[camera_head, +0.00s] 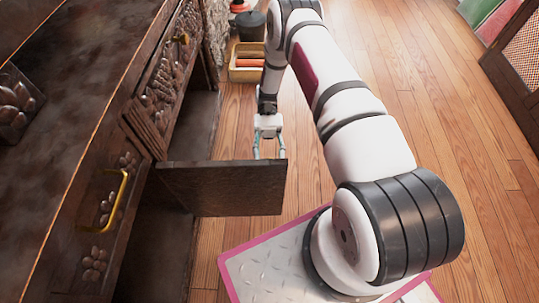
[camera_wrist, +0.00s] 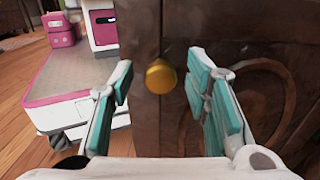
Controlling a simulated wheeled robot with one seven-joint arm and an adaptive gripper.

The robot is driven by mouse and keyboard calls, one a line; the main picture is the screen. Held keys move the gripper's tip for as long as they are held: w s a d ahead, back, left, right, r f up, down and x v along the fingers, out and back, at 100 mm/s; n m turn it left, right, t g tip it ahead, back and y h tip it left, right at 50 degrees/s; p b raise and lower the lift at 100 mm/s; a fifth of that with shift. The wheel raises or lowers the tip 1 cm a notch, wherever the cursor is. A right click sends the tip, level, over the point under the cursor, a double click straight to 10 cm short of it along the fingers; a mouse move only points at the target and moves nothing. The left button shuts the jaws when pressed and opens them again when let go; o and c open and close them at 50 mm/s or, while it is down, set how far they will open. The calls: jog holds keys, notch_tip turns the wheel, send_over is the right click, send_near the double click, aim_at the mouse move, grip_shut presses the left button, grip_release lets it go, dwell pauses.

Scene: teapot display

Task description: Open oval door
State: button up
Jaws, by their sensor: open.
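The dark wooden door (camera_head: 225,188) stands swung out from the cabinet front, roughly square to it. The open cabinet space shows beside it. In the wrist view the door's carved face (camera_wrist: 260,95) shows part of an oval relief, with a round gold knob (camera_wrist: 160,77) near its free edge. My gripper (camera_head: 269,149) is at the far side of the door, near its free end. Its teal-padded fingers are open on either side of the knob, with gaps visible, and appear not to touch it. The knob is hidden in the head view.
The dark cabinet (camera_head: 75,110) fills the left, with a gold drawer handle (camera_head: 117,198) sticking out. A yellow crate (camera_head: 245,64) stands on the floor at the back. Wooden floor (camera_head: 465,130) is clear on the right.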

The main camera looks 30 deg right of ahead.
notch_tip(320, 180, up, 10)
dwell(0.5)
dwell(0.4)
jog(key=s+r+n+t+h, duration=0.1)
jog(key=s+r+t+h, duration=0.15)
jog(key=r, duration=0.75)
jog(key=s+r+n+t+h, duration=0.15)
jog(key=r+t, duration=0.25)
jog(key=r, duration=0.5)
jog(key=s+r+n+t+h, duration=0.1)
jog(key=s+r+t, duration=0.15)
jog(key=s, duration=0.25)
jog(key=s+r+t+h+p, duration=0.1)
jog(key=s+r+t, duration=0.1)
jog(key=s+t, duration=0.3)
jog(key=s+r+n+t+h, duration=0.1)
jog(key=s+r+t, duration=0.1)
jog(key=s, duration=0.4)
notch_tip(320, 180, up, 40)
jog(key=d+t+p, duration=0.1)
jog(key=t+p, duration=0.3)
jog(key=p, duration=3.4)
jog(key=shift+s+t, duration=0.15)
jog(key=shift+t, duration=0.15)
